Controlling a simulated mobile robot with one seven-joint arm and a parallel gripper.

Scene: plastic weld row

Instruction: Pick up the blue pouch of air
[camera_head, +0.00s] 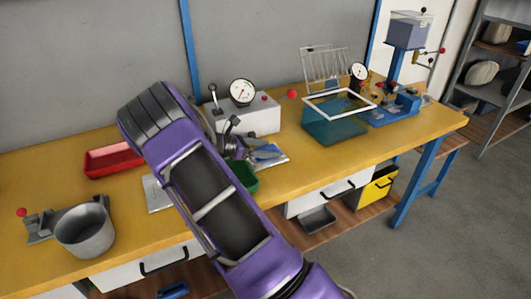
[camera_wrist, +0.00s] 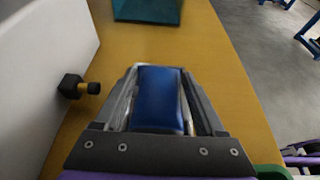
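The blue pouch (camera_wrist: 160,98) sits between the two fingers of my gripper (camera_wrist: 162,88) in the wrist view. The fingers lie close along its left and right sides, and clear, shiny edging shows beside the left finger. My gripper appears shut on the pouch. In the head view, the pouch (camera_head: 266,153) shows as a small blue and whitish patch just right of my gripper (camera_head: 246,152), over the yellow bench. My purple arm hides part of that area. The height of the pouch above the bench is hard to tell.
A white box with a gauge (camera_head: 250,118) stands behind my gripper; its side and black knob (camera_wrist: 75,87) show at left in the wrist view. A teal bin (camera_head: 335,125) is to the right. A green tray (camera_head: 243,174) is near the bench (camera_head: 420,133) edge.

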